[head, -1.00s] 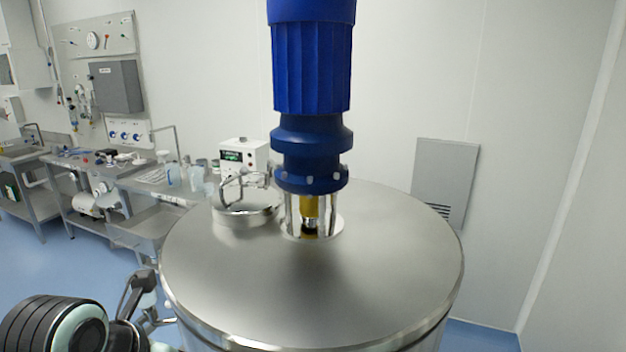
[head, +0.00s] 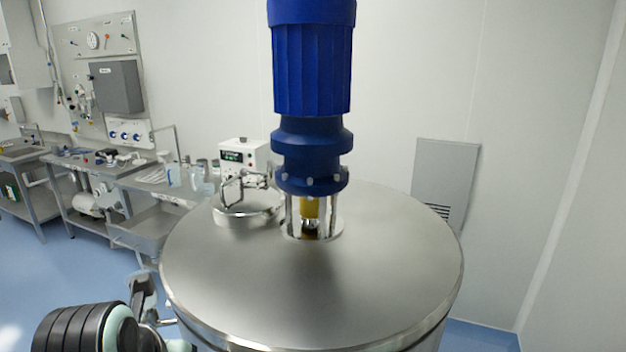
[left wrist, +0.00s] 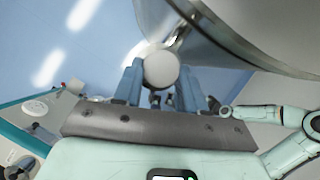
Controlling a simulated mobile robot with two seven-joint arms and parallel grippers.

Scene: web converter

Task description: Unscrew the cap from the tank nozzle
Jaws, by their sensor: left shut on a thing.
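A large steel tank (head: 310,285) fills the middle of the head view, and its curved wall (left wrist: 240,35) shows at the upper right of the left wrist view. A metal nozzle (left wrist: 181,35) comes off the tank wall there. A round, pale cap (left wrist: 160,65) is at the nozzle's end. My left gripper (left wrist: 160,80) has its two blue-grey fingers on either side of the cap, shut on it. I cannot tell how far the cap is turned. In the head view my left arm is low at the left edge of the tank. My right gripper is not in view.
A blue motor (head: 311,80) stands on the tank lid, beside a round hatch (head: 247,211). Steel benches (head: 110,185) with small equipment line the left wall. Open blue floor (head: 60,270) lies left of the tank. A grey panel (head: 444,178) is on the back wall.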

